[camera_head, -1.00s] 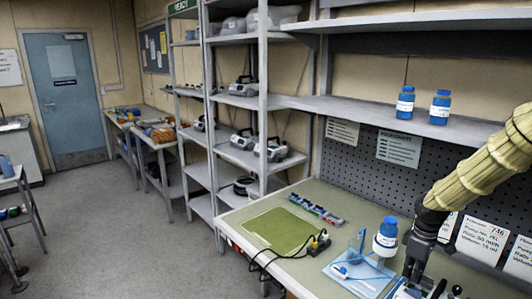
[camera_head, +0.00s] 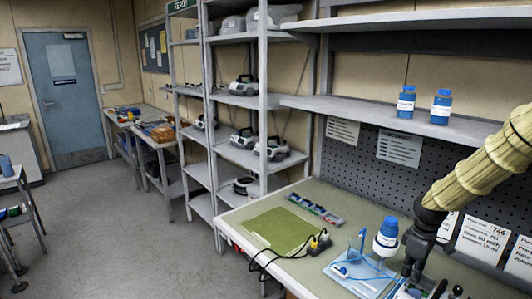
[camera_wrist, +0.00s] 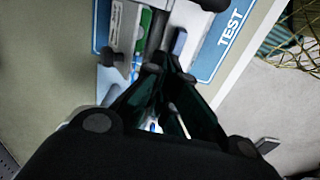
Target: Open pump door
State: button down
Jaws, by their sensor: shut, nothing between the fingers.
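My gripper (camera_head: 413,270) is dark and points down at the lower right of the bench in the head view. In the wrist view, my gripper (camera_wrist: 168,74) has its fingertips close together, with nothing held. Beyond the tips is a pale unit (camera_wrist: 124,25) with a green part, likely the pump, lying by a blue mat (camera_wrist: 222,38) marked TEST. The tips overlap this area; I cannot tell whether they touch the unit. The door and its state cannot be made out. In the head view the pump is mostly cut off or hidden near the bottom edge.
A blue-capped bottle (camera_head: 387,236) and a blue stand (camera_head: 358,252) are left of my gripper on the bench. A perforated panel (camera_head: 440,180) rises behind.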

jog(key=shift+f, duration=0.55)
jog(key=shift+f, duration=0.5)
jog(key=shift+w+d, duration=0.25)
jog(key=shift+w, duration=0.05)
jog(key=shift+w+d, duration=0.3)
jog(key=shift+w+d+p, duration=0.6)
jog(key=shift+w+d, duration=0.95)
jog(key=shift+d, duration=0.3)
jog(key=shift+s+a, duration=0.1)
jog(key=shift+s+a+p, duration=0.3)
jog(key=shift+s+a, duration=0.3)
jog(key=shift+a, duration=0.05)
jog(key=shift+r, duration=0.15)
